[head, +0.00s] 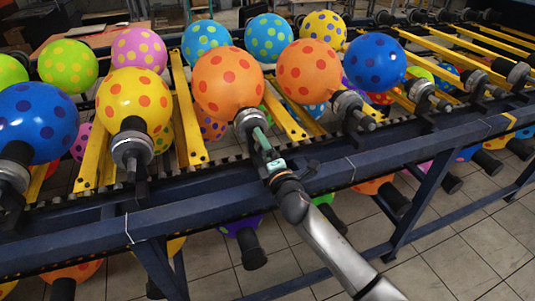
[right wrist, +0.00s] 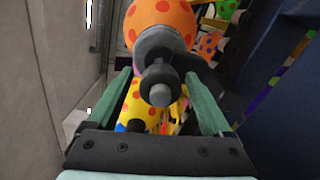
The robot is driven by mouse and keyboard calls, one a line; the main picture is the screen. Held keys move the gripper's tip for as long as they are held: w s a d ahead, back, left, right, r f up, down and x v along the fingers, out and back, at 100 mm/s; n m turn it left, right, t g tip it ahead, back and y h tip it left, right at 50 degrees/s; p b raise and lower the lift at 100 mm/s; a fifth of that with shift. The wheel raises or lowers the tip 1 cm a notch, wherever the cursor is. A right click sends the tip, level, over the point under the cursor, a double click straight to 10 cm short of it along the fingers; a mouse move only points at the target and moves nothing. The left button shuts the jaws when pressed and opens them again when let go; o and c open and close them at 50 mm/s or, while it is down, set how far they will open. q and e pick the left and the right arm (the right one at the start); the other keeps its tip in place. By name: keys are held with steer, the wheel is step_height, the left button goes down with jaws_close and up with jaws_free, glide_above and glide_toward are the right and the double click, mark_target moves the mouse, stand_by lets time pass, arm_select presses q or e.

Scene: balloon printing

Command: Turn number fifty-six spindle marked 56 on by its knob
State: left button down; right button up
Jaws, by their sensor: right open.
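In the head view an orange balloon with red dots (head: 227,82) sits on a spindle whose grey disc and dark knob (head: 249,120) face me. No number 56 is legible on any spindle. My right gripper (head: 262,140) reaches up from below, its green fingers right at this knob. In the right wrist view the knob (right wrist: 160,84) lies between the two green fingers of my right gripper (right wrist: 160,95), with gaps on both sides. The gripper is open and not clamped on it. My left gripper is not in view.
Neighbouring spindles carry a yellow balloon (head: 134,100), another orange balloon (head: 309,70) and a blue balloon (head: 375,62). A dark blue rail (head: 180,210) runs along the front, under my right arm. More balloons hang below. Tiled floor (head: 440,250) is free in front.

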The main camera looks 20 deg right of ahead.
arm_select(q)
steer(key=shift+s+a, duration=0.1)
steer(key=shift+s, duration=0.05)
arm_select(e)
steer(key=s, duration=1.2)
steer(key=shift+s+d, duration=0.15)
steer(key=shift+d, duration=0.1)
